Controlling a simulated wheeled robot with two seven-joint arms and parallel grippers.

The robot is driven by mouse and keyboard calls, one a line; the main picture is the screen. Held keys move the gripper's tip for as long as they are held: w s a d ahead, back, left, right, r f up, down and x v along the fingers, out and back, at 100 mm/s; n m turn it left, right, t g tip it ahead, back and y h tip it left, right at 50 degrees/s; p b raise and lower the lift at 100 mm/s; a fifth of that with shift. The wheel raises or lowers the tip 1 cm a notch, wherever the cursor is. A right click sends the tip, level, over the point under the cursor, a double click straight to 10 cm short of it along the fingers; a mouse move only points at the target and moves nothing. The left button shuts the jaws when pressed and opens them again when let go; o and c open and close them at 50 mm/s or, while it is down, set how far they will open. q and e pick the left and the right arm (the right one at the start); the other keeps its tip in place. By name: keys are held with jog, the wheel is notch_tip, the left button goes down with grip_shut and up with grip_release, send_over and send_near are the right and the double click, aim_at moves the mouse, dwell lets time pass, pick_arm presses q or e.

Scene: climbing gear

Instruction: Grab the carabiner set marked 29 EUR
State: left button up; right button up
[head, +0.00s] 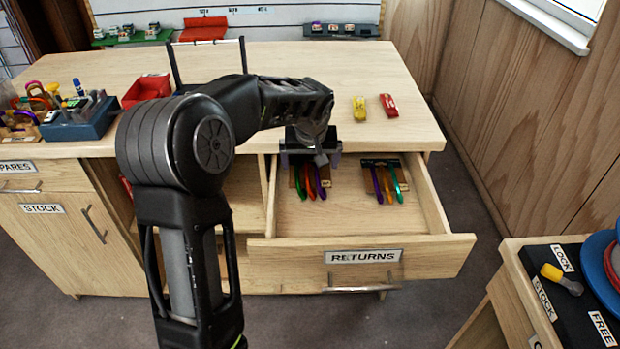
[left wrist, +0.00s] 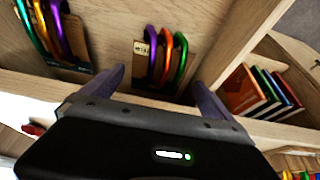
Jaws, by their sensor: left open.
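The open drawer (head: 350,224) labelled RETURNS holds two carabiner sets on brown cards. The left set (head: 311,184) has red, green and purple carabiners. The right set (head: 385,184) has purple, orange and teal ones. My left gripper (head: 312,152) is open at the back of the drawer, above the left set, partly covering it. In the left wrist view its fingers (left wrist: 157,80) point toward the red, green and purple set (left wrist: 165,58), with nothing gripped. The other set (left wrist: 52,35) is at upper left there. Small print on the near card is too blurred to read. My right gripper is out of view.
A yellow item (head: 359,108) and a red item (head: 389,105) lie on the counter (head: 400,75) behind the drawer. A blue-grey bin (head: 80,122) and a red bin (head: 147,89) stand at left. A side table (head: 530,290) stands at lower right.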

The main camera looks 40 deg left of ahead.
aim_at(310, 171)
pick_arm(q)
jog(key=x, duration=0.4)
jog(key=shift+a+f+p, duration=0.1)
jog(key=shift+f+p, duration=0.05)
jog(key=shift+p, duration=0.15)
jog(key=shift+w+f, duration=0.2)
jog(key=shift+f, duration=0.15)
jog(key=shift+f, duration=0.1)
jog(key=c, duration=1.6)
